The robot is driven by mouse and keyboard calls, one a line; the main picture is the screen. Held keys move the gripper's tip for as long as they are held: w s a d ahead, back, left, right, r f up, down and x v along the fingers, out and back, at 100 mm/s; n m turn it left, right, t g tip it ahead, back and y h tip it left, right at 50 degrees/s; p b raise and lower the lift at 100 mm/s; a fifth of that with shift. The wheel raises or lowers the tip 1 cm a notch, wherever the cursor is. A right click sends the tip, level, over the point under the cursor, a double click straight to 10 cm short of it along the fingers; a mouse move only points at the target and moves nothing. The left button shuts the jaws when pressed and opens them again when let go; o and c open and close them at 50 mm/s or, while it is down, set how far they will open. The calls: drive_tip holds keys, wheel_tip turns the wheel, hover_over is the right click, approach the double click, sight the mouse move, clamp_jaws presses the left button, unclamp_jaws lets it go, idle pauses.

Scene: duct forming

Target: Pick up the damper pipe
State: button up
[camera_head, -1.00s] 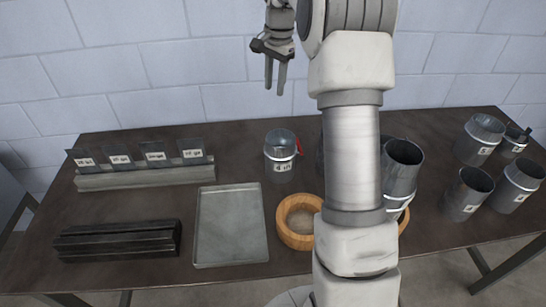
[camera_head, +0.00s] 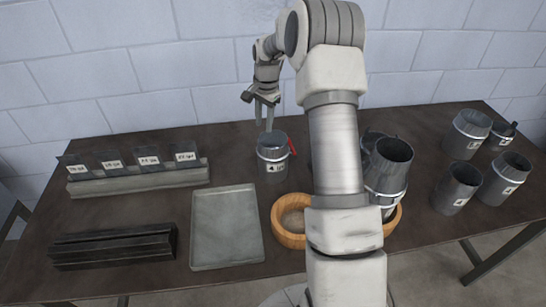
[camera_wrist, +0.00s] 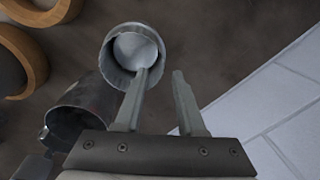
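The damper pipe (camera_head: 272,160) is a short grey metal cylinder with a light band, a "4 in" label and a red handle on its right side. It stands upright near the middle of the table. In the wrist view, its open top (camera_wrist: 118,72) shows a round plate inside. My gripper (camera_head: 264,126) is open and empty, pointing down just above the pipe's rim. In the wrist view, the left fingertip of my gripper (camera_wrist: 159,74) overlaps the pipe opening and the right one lies outside its wall. Contact cannot be told.
A wooden ring (camera_head: 289,232) and a grey tray (camera_head: 226,258) lie in front. A larger dark pipe (camera_head: 388,170) stands right of my arm and several pipes (camera_head: 466,135) stand far right. Labelled plates (camera_head: 149,160) are at left, behind dark bars (camera_head: 113,246). A block wall (camera_head: 150,60) is behind.

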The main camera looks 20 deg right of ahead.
drive_tip(key=shift+f+p, duration=0.45)
drive_tip(key=shift+f, duration=1.95)
clamp_jaws()
